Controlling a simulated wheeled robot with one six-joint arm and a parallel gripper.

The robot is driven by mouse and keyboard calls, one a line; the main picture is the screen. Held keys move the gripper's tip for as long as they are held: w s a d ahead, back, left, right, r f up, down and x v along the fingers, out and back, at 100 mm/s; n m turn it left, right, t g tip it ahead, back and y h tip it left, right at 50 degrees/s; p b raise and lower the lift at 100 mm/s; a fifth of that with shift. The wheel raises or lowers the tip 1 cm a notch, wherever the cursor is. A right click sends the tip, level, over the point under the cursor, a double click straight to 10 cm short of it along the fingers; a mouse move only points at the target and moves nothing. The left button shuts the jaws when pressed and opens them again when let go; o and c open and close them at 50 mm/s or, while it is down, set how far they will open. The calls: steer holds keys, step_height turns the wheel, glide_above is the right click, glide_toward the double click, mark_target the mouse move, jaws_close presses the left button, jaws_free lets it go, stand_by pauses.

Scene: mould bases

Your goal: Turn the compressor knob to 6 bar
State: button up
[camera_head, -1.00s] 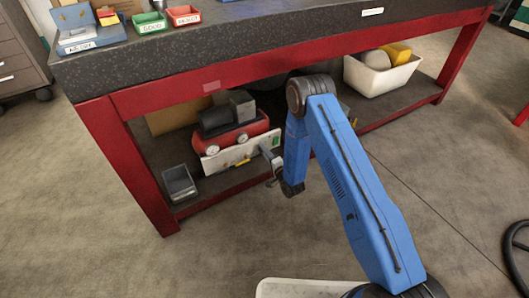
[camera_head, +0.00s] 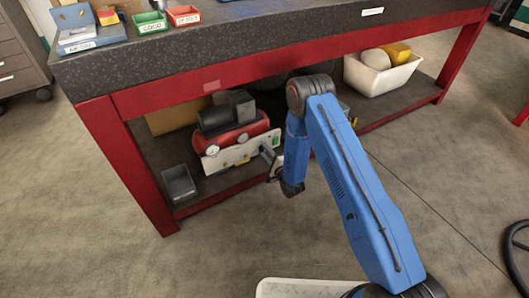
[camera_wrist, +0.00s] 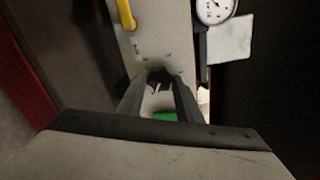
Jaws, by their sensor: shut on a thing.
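The red compressor (camera_head: 238,132) sits on the lower shelf, with a pale front panel (camera_head: 225,158) and two round gauges. In the wrist view, a dark knob (camera_wrist: 160,76) stands on the pale panel (camera_wrist: 158,40). My gripper (camera_wrist: 160,82) has its two fingers around the knob and is shut on it. In the head view, my gripper (camera_head: 267,152) is at the right end of the panel, and the knob cannot be made out. A white-faced gauge (camera_wrist: 213,10) shows partly at the wrist view's top edge; its reading is too small to tell.
A yellow lever (camera_wrist: 125,14) is on the panel, and a green patch (camera_wrist: 164,116) shows between my fingers. A grey bin (camera_head: 180,183) stands left of the compressor. The red bench beam (camera_head: 210,86) runs above, and a white tub (camera_head: 382,76) is at right.

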steer(key=o, duration=1)
steer(key=shift+o, duration=0.2)
steer(key=v, duration=1.7)
steer(key=shift+s+d, duration=0.2)
